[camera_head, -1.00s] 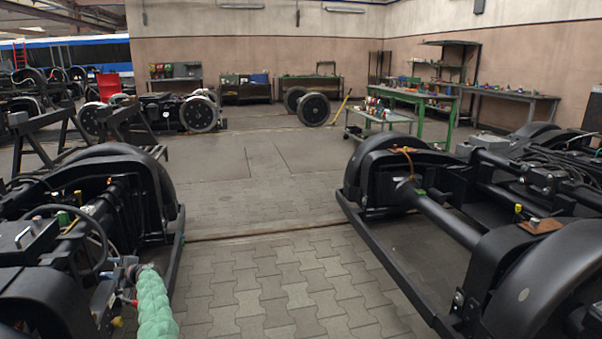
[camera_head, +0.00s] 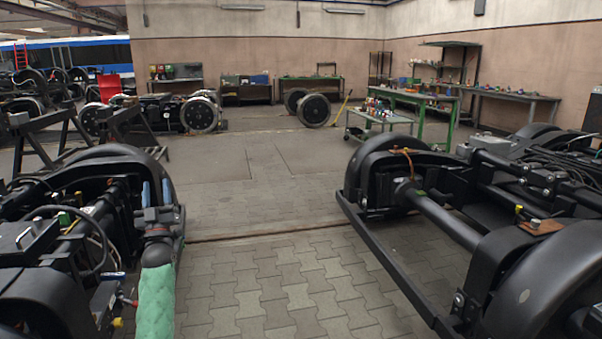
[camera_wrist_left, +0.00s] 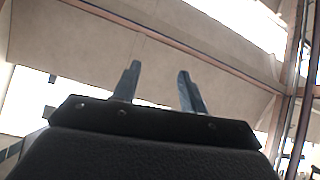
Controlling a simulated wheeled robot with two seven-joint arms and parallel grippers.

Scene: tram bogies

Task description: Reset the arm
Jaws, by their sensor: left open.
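My left arm (camera_head: 155,300), in a green padded sleeve, rises from the bottom left of the head view. My left gripper (camera_head: 155,193) points up at its end, with two blue-grey fingers apart and nothing between them. It shows in front of the wheel of the left bogie (camera_head: 110,160); whether it touches the bogie I cannot tell. In the left wrist view the two fingers (camera_wrist_left: 155,88) stand apart against the upper wall and bright roof windows, and nothing is between them. My right arm and gripper are not in view.
A second black bogie (camera_head: 440,215) fills the right side. Paved floor (camera_head: 270,285) lies clear between the two bogies. Farther back are a green trolley (camera_head: 378,130) with small items, wheelsets (camera_head: 313,110) and workbenches along the wall.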

